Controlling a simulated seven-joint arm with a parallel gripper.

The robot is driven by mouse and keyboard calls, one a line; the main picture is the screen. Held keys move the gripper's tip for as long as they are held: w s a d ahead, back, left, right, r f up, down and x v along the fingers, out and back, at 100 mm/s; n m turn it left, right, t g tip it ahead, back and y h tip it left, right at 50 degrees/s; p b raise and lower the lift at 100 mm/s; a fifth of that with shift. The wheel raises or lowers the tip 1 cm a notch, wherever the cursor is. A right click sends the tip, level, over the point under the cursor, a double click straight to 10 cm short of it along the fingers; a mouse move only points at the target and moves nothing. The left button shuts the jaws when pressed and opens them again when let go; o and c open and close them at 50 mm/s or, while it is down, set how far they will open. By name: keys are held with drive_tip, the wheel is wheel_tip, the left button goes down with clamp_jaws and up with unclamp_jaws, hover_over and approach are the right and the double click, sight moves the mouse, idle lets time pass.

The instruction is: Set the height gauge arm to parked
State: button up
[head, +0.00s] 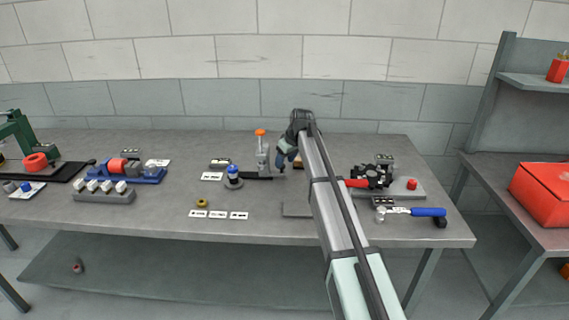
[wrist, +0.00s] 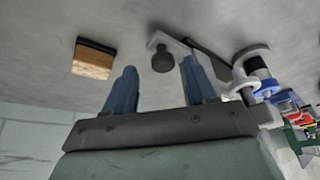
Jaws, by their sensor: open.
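What looks like the height gauge is a round stand with a blue top (head: 233,177), left of my gripper. A dark bar (head: 258,177) reaches right from it along the table. In the wrist view the dark bar (wrist: 208,56) runs from the ringed stand (wrist: 251,68) toward a pale piece with a dark round knob (wrist: 163,60). A pale upright with an orange top (head: 261,155) stands just behind the bar; I cannot tell whether they join. My gripper (head: 283,163) is open and empty. In the wrist view its blue fingers (wrist: 157,88) are apart, with the knob showing between and beyond them.
A tan-and-dark block (wrist: 93,59) lies beside the fingers. White cards (head: 218,215) and a yellow ring (head: 202,203) lie in front.

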drive_tip(key=v, duration=1.1)
drive_tip(key=shift+r, duration=0.35)
drive_tip(key=shift+s+d, duration=0.1)
drive_tip(key=shift+d, duration=0.05)
